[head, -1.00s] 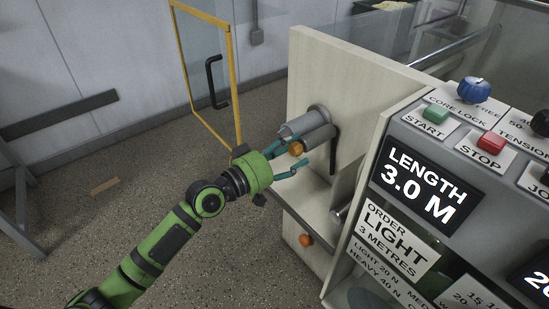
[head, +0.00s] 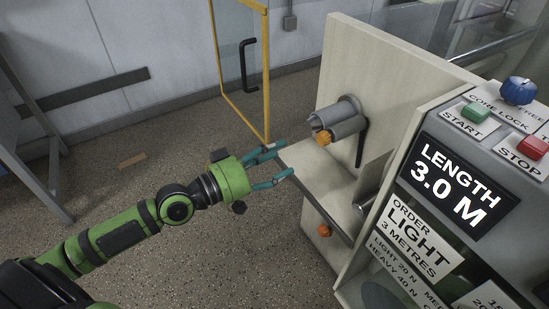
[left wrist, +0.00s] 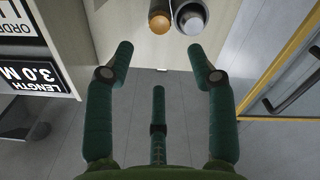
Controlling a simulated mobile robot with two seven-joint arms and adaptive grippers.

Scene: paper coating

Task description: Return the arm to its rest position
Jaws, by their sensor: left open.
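My left arm comes in from the left in the head view, green and black. Its gripper (head: 284,164) has teal fingers, open and empty, to the left of the machine and apart from it. In the left wrist view the open fingers (left wrist: 165,65) have nothing between them. Beyond them are an orange knob (left wrist: 159,22) and a grey cylinder end (left wrist: 191,17). In the head view the orange knob (head: 323,138) and grey cylinders (head: 340,118) stick out from the beige panel (head: 392,80). My right gripper is not in view.
The control console (head: 470,150) with a LENGTH 3.0 M display stands at right. A lower orange knob (head: 324,230) sits on the machine's side. A yellow-framed clear door (head: 267,75) stands behind the gripper.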

